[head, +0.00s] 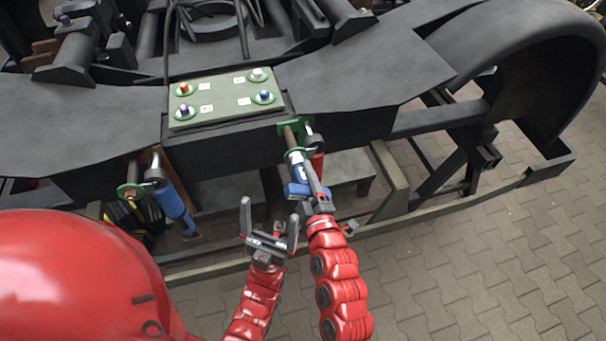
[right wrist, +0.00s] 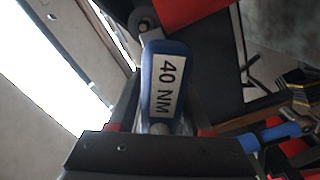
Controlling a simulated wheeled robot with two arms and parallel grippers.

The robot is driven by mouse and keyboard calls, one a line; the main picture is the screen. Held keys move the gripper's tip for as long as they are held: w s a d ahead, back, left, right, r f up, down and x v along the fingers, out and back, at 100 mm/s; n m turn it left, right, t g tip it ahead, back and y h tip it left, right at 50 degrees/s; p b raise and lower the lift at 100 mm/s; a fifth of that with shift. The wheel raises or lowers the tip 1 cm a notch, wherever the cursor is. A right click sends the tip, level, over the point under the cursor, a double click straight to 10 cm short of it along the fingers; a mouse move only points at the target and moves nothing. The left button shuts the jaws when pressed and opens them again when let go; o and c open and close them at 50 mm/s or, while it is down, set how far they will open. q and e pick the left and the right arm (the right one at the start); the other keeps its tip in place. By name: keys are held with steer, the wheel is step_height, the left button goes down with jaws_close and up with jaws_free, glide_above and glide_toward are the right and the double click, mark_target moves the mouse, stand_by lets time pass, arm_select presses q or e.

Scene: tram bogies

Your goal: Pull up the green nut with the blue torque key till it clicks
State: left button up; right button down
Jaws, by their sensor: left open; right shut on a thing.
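In the head view, my right gripper (head: 308,194) is shut on a blue torque key (head: 296,189), just in front of the bogie's dark frame. In the right wrist view, the key's blue handle (right wrist: 165,80) bears a white "40 NM" label and points away from my jaws. My left gripper (head: 269,222) is open and empty, left of and below the right one, fingers pointing up.
A green holder (head: 286,127) with a ring sits on the frame's front, close to the key; a red-handled tool (head: 318,164) hangs there. Another blue-handled tool (head: 170,202) hangs at the left. The paved floor (head: 480,270) at lower right is clear.

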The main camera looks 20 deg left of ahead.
mark_target(311, 197)
steer(key=shift+p+v, duration=0.45)
steer(key=shift+v, duration=2.35)
steer(key=shift+w+d, duration=0.1)
